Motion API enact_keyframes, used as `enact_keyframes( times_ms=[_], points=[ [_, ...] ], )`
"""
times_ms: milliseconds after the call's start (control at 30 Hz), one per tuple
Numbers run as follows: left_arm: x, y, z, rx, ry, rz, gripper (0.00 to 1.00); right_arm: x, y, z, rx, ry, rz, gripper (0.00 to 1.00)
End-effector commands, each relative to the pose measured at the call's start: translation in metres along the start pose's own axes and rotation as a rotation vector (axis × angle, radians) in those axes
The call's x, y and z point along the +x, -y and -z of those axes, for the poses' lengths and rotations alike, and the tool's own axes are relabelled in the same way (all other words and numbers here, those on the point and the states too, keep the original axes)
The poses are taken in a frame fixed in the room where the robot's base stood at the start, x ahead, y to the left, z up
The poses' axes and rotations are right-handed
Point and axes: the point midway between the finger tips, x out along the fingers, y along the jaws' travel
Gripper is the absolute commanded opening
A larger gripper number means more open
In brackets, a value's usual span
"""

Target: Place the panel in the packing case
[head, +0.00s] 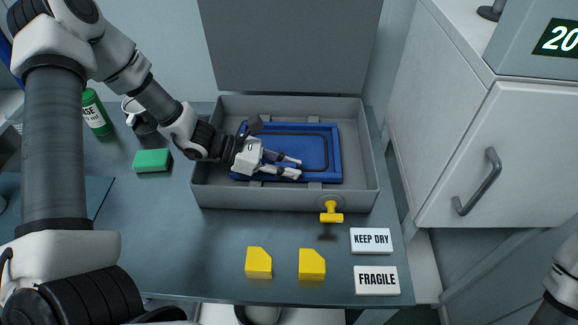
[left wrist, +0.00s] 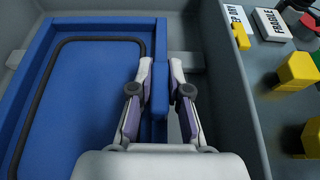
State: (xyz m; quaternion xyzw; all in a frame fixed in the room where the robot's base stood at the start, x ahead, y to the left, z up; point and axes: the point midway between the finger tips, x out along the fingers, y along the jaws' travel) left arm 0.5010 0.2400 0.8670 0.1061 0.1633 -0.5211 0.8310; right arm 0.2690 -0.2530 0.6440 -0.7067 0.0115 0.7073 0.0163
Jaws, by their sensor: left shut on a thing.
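The blue panel (head: 290,145), with a thin dark loop on its face, lies inside the open grey packing case (head: 285,197). It looks roughly level there, with bare case floor to its right. My left gripper (head: 298,168) reaches into the case from the left. In the left wrist view, its fingers (left wrist: 160,70) are closed on either side of the panel's raised edge (left wrist: 160,90), and the panel face (left wrist: 85,90) spreads to the left. Whether the panel rests fully on the case floor is hard to tell. My right gripper is not in view.
The case lid (head: 290,45) stands open at the back. A yellow latch (head: 331,212) is on the front wall. Two yellow blocks (head: 259,262) (head: 312,264) and KEEP DRY (head: 371,240) and FRAGILE (head: 377,280) labels lie in front. A green sponge (head: 152,160) lies left.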

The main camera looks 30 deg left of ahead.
Motion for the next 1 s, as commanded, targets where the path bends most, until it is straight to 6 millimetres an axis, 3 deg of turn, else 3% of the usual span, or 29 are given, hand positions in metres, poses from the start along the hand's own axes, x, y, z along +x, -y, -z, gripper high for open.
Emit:
enact_keyframes(
  times_ms=[200, 233, 300, 700, 867, 1000],
  points=[
    [0.001, 0.000, 0.003, 0.001, 0.002, 0.000, 0.00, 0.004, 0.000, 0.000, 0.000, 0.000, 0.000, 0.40],
    [0.001, 0.000, 0.003, 0.000, 0.000, 0.000, 0.20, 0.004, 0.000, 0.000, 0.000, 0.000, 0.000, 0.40],
    [0.001, 0.000, 0.002, 0.000, 0.000, 0.000, 0.41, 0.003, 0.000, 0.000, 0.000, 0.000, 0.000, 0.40],
    [-0.004, 0.000, -0.003, -0.001, 0.003, -0.001, 0.41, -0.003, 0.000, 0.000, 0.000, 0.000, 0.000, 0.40],
    [-0.031, -0.001, -0.006, 0.000, 0.007, -0.005, 0.41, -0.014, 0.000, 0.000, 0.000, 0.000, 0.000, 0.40],
    [-0.064, -0.001, -0.009, -0.001, 0.008, -0.007, 0.41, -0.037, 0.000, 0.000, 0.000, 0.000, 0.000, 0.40]
  ],
)
